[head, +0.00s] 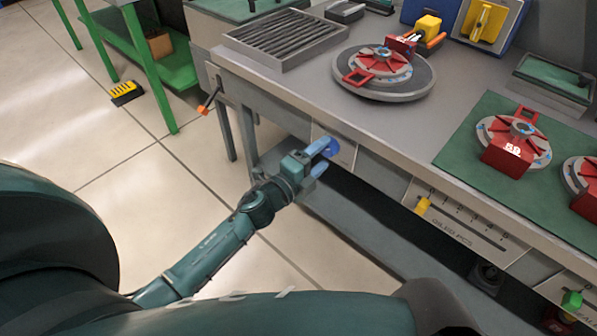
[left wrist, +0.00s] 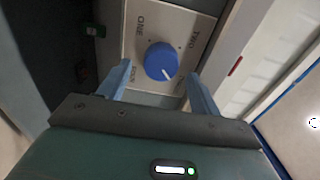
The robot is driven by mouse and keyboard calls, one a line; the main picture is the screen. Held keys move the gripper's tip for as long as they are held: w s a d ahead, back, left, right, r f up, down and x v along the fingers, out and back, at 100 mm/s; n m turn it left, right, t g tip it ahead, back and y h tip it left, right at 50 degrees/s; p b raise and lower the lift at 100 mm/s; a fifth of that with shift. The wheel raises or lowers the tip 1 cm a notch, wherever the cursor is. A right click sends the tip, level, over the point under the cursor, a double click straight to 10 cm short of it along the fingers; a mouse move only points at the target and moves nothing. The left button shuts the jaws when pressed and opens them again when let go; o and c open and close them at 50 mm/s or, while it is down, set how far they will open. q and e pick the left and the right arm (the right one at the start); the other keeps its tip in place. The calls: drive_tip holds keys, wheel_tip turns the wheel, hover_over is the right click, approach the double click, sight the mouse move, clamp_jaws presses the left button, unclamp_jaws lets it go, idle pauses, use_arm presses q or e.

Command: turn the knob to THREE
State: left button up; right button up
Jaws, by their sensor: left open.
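The blue knob (left wrist: 161,62) sits on a light panel (left wrist: 140,42) on the front of the workbench. It also shows in the head view (head: 331,147). Its white pointer mark aims toward the lower right in the left wrist view. The labels ONE and TWO can be read above it; a smaller label at lower left is not clear, and the lower right of the panel is partly behind a finger. My left gripper (left wrist: 159,72) is open and empty, its blue fingers on either side of the knob in that view. I cannot tell whether they touch it.
The workbench edge (head: 300,104) runs above the knob. A yellow slider handle (head: 423,205) sits on a panel to the right, and an orange-tipped lever (head: 203,109) to the left. A round turntable (head: 382,86) stands on top. The floor to the left is mostly clear.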

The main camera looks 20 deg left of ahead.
use_arm(q)
drive_tip(key=v, duration=1.1)
